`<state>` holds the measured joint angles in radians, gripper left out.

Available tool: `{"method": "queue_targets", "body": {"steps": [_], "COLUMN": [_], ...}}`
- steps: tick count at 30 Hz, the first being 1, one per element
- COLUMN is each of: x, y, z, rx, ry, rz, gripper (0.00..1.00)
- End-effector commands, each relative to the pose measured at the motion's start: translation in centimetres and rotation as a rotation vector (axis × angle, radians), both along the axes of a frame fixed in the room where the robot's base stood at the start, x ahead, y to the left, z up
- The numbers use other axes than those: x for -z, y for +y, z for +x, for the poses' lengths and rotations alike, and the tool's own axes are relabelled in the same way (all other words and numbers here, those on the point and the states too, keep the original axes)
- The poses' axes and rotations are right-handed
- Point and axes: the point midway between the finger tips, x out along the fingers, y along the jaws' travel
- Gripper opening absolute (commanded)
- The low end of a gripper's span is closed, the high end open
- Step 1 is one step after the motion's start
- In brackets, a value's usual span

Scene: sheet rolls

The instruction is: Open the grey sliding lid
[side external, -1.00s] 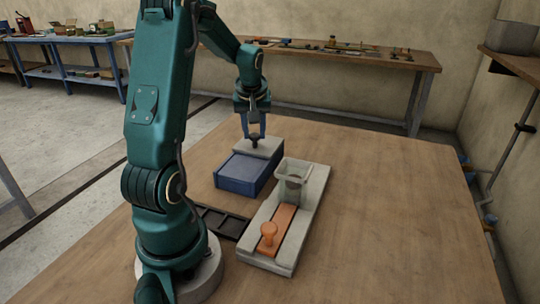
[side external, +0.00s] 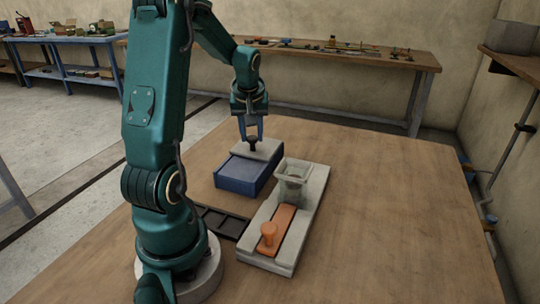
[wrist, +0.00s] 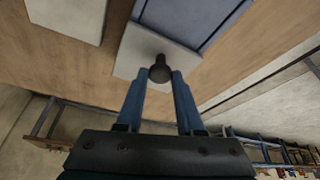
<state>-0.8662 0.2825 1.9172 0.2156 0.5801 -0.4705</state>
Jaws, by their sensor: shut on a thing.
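The grey sliding lid (side external: 266,150) lies over the far end of a blue box (side external: 240,187) and has a dark knob (side external: 253,142) on top. The near part of the box top shows a blue-grey surface beside the lid. In the wrist view the pale lid (wrist: 135,52) and the round dark knob (wrist: 160,68) lie ahead of my fingers. My gripper (side external: 252,138) points down over the lid. It is shut on the knob, with one blue finger on each side, also seen in the wrist view (wrist: 160,76).
A pale grey block (side external: 312,204) stands right of the box, with a clear cup (side external: 292,178) and an orange slide with a knob (side external: 268,234) on it. A dark tray (side external: 222,223) lies near my base. The table (side external: 410,210) is clear to the right.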

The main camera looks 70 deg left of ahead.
Motion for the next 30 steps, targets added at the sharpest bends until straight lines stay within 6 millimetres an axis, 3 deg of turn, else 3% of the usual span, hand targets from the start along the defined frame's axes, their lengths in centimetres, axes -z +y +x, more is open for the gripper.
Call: {"method": "queue_targets", "body": {"steps": [15,27,28,30], "x": [-0.3,-0.2,-0.2,-0.2], "y": [-5.4,-5.7,-5.7,-5.7], "z": [-5.4,-5.7,-5.7,-5.7], "rx": [0.0,0.001,0.001,0.001], "ry": [-0.009,-0.01,-0.01,-0.009], "rz": [0.01,0.01,0.01,0.009], "gripper": [0.0,0.0,0.44,0.66]}}
